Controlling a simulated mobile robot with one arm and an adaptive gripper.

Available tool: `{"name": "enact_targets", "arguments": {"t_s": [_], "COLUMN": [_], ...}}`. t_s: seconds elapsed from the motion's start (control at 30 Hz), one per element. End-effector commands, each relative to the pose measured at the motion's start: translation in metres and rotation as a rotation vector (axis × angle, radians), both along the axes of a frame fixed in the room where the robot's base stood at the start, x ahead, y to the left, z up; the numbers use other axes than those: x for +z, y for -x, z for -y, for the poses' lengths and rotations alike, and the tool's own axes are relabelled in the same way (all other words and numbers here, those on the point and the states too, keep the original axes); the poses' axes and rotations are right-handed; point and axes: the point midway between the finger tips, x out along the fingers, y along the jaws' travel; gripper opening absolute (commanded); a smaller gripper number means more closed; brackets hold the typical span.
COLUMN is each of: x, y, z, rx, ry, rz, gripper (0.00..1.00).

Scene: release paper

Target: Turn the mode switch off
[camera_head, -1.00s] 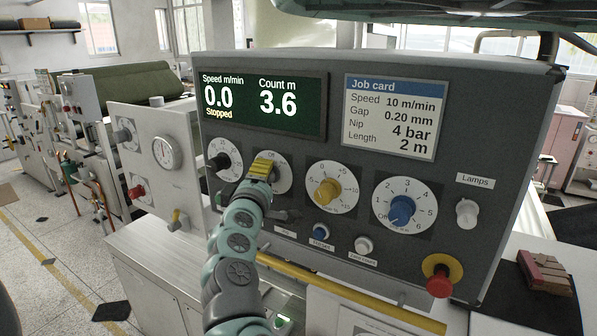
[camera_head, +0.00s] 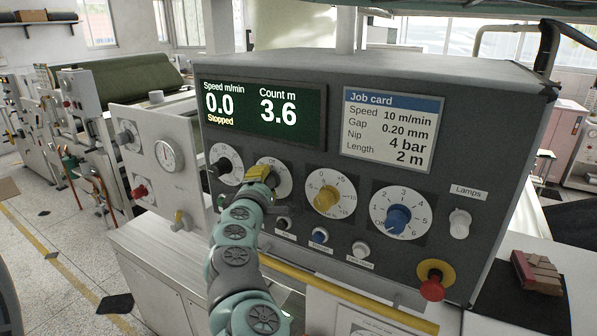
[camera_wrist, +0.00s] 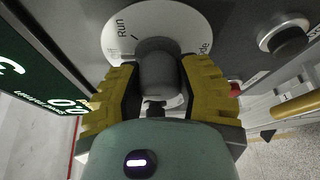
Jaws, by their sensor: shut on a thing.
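The mode switch is a grey knob (camera_wrist: 157,68) on a white dial marked "Run" (camera_wrist: 122,42) in the wrist view. My gripper (camera_wrist: 160,85) has its yellow fingers on both sides of this knob and is shut on it. In the head view my gripper (camera_head: 258,176) covers most of the knob, and part of the white dial (camera_head: 280,178) shows beside it with "Off" at its top. The display (camera_head: 262,113) reads speed 0.0, "Stopped", and count 3.6.
A dark knob (camera_head: 222,167) is to the left, a yellow knob (camera_head: 326,198) and a blue knob (camera_head: 397,219) to the right. Small push buttons (camera_head: 320,235) lie below. A red emergency button (camera_head: 432,287) and a yellow rail (camera_head: 340,295) stand out from the panel.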

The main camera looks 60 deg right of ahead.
Motion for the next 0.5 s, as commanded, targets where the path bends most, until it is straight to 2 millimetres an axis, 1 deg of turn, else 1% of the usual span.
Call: {"name": "enact_targets", "arguments": {"t_s": [0.13, 0.17, 0.4, 0.43, 0.5], "x": [-0.0004, -0.0004, -0.0004, -0.0003, -0.0004], "y": [-0.0019, -0.0019, -0.0011, -0.0010, -0.0007], "z": [-0.0010, -0.0011, -0.0007, -0.0006, -0.0005], "rx": [0.005, 0.006, 0.003, 0.003, 0.003], "ry": [-0.001, -0.002, -0.002, -0.002, -0.002], "rz": [0.003, 0.003, 0.003, 0.003, 0.003], "gripper": [0.00, 0.41, 0.66, 0.68, 0.68]}}
